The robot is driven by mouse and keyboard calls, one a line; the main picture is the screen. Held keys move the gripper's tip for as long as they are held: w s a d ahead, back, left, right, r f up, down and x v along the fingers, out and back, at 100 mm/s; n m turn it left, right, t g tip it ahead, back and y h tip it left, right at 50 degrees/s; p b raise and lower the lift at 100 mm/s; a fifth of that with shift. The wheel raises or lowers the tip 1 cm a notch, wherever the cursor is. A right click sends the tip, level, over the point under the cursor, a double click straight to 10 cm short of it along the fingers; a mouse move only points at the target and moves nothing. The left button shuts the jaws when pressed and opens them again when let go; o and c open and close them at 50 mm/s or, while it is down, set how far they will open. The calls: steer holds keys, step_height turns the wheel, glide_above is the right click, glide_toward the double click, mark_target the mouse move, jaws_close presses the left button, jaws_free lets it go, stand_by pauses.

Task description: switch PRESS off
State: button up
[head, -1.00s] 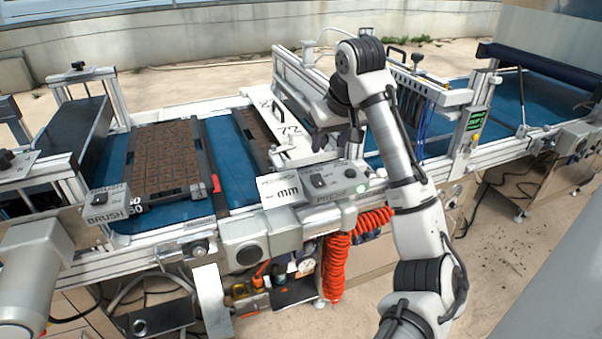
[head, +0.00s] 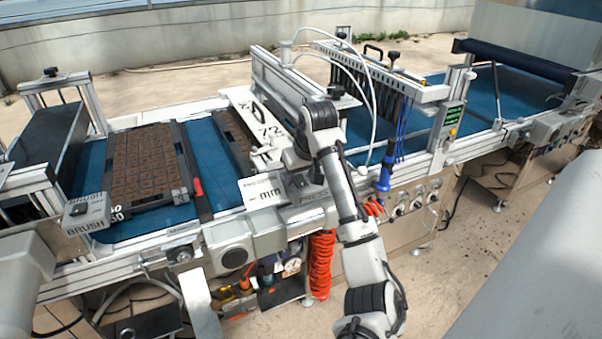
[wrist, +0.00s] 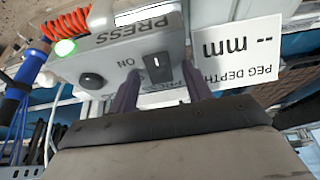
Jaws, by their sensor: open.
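The grey PRESS control box (wrist: 105,45) shows upside down in the wrist view. On it are a black rocker switch (wrist: 157,66) with a white mark, the word ON beside it, a round black knob (wrist: 92,81) and a lit green lamp (wrist: 65,48). My gripper (wrist: 162,74) is open, with its two dark fingers on either side of the rocker. I cannot tell whether they touch the box or which way the rocker is tipped. In the head view my arm hides most of the PRESS box (head: 309,197) and the gripper's fingers.
A white PEG DEPTH sign (wrist: 237,50) stands close beside the box; it also shows in the head view (head: 262,190). An orange coiled hose (head: 320,265) hangs below. A blue-handled tool (head: 385,177) hangs to the right. A BRUSH box (head: 87,212) is at left.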

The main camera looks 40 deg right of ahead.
steer(key=c, duration=1)
steer(key=shift+w+r+g+p, duration=0.2)
steer(key=shift+r+g+p, duration=0.15)
steer(key=shift+p, duration=0.9)
steer(key=g+p, duration=0.1)
steer(key=p, duration=0.1)
steer(key=g+p, duration=0.1)
steer(key=p, duration=0.2)
steer(key=shift+w+d+r+y, duration=0.1)
steer(key=shift+w+y, duration=0.2)
steer(key=shift+w, duration=0.05)
steer(key=shift+g+p, duration=0.45)
steer(key=shift+p, duration=0.15)
steer(key=shift+o, duration=0.2)
steer(key=shift+w+d+f+g, duration=0.1)
steer(key=shift+w+f+g, duration=0.1)
steer(key=shift+f+g, duration=0.25)
steer(key=o, duration=1)
steer(key=shift+y, duration=0.3)
steer(key=shift+c, duration=0.2)
